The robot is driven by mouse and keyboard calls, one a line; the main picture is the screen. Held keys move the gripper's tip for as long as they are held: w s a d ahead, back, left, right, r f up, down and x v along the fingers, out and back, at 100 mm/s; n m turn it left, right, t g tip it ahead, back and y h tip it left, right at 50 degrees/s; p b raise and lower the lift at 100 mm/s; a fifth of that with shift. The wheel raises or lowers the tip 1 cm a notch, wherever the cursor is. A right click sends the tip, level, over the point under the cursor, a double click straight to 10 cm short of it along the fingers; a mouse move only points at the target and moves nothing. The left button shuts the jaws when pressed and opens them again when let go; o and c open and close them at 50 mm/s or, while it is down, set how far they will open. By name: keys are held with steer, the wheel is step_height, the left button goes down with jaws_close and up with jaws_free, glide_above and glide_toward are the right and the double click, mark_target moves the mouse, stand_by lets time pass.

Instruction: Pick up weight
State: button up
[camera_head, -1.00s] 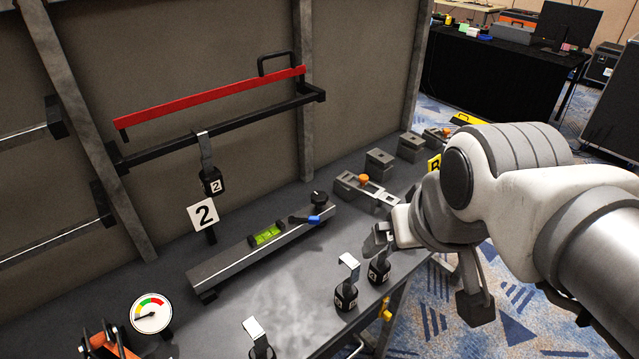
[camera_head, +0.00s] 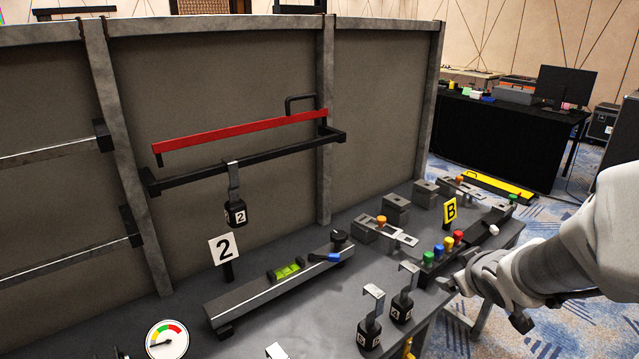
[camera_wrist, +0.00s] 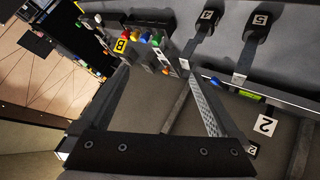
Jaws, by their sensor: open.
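Two black weights with metal hooks stand near the bench's front edge in the head view, one at the left (camera_head: 370,332) and one at the right (camera_head: 402,306). They also show at the top of the wrist view, one (camera_wrist: 207,20) and the other (camera_wrist: 258,26). A third weight labelled 2 (camera_head: 235,213) hangs by its hook from the black rail (camera_head: 250,160). My gripper (camera_head: 450,284) is just right of the right-hand weight in the picture. In the wrist view my gripper (camera_wrist: 155,72) has its fingers wide apart with nothing held.
A spirit-level bar (camera_head: 285,290) lies behind the standing weights. A strip with coloured knobs (camera_head: 447,245) and a yellow B sign (camera_head: 450,212) are near my gripper. A gauge (camera_head: 167,340) stands at front left. A red bar (camera_head: 240,132) is above the rail.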

step_height(320, 180, down, 8)
steer(key=w+n+y+b, duration=0.1)
steer(key=n+y+b, duration=0.1)
steer(key=n+t+y+b, duration=0.1)
steer(key=y+b, duration=0.3)
steer(key=y, duration=0.4)
glide_toward(376, 335)
steer(key=b+x, duration=0.2)
steer(key=x, duration=0.8)
steer(key=shift+w+a+f+b, duration=0.1)
steer(key=shift+w+a+b, duration=0.15)
steer(key=shift+w+b, duration=0.05)
steer(key=b+x, duration=0.1)
steer(key=x, duration=0.4)
steer(key=shift+w+d+f, duration=0.1)
steer(key=shift+w, duration=0.05)
steer(key=shift+c, duration=0.3)
jaws_close()
